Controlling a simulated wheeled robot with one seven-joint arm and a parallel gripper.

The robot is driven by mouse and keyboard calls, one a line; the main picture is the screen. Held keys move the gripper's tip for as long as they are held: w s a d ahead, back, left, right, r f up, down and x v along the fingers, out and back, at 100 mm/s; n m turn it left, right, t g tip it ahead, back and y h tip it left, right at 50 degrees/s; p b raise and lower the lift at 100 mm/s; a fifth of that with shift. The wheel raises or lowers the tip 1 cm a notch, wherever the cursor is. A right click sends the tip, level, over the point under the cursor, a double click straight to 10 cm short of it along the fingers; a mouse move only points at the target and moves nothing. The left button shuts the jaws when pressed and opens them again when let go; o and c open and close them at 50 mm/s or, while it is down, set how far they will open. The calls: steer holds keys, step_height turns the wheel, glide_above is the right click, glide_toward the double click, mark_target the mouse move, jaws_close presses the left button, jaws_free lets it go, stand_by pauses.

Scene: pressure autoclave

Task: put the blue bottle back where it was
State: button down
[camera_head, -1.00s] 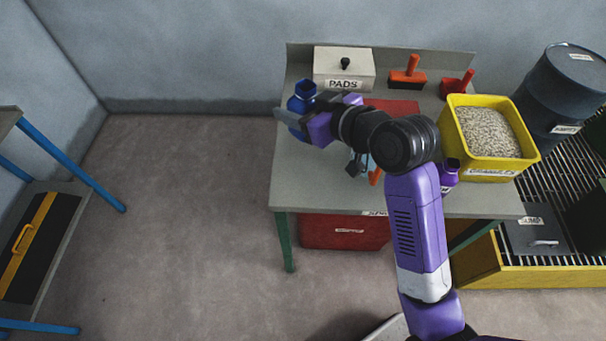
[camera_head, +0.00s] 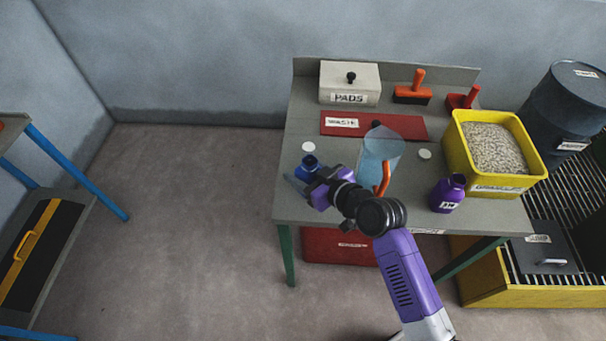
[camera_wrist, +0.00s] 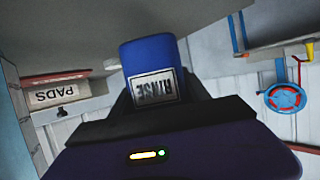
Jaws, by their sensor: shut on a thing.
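The blue bottle (camera_head: 307,167) is in my gripper (camera_head: 311,183), over the left front part of the table (camera_head: 300,210). My gripper is shut on it. In the wrist view the bottle (camera_wrist: 152,70) shows a white RINSE label and sits between the dark fingers (camera_wrist: 160,105). The fingers hide its lower part in the head view, so I cannot tell whether it touches the table. A white round spot (camera_head: 308,147) lies bare on the table just behind the bottle. Another white round spot (camera_head: 425,154) lies farther right.
A purple bottle (camera_head: 447,194) stands at the front right. A clear bluish container (camera_head: 378,155) with an orange handle stands mid-table. Behind are a red WASTE panel (camera_head: 400,127), PADS box (camera_head: 349,85) and two brushes (camera_head: 413,88). A yellow granule bin (camera_head: 480,178) is at right.

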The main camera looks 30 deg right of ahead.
steer(key=shift+f, duration=0.8)
steer(key=shift+f, duration=0.15)
steer(key=c, duration=0.5)
jaws_free()
steer(key=shift+r, duration=0.3)
steer(key=b+v, duration=0.1)
steer(key=v, duration=1.1)
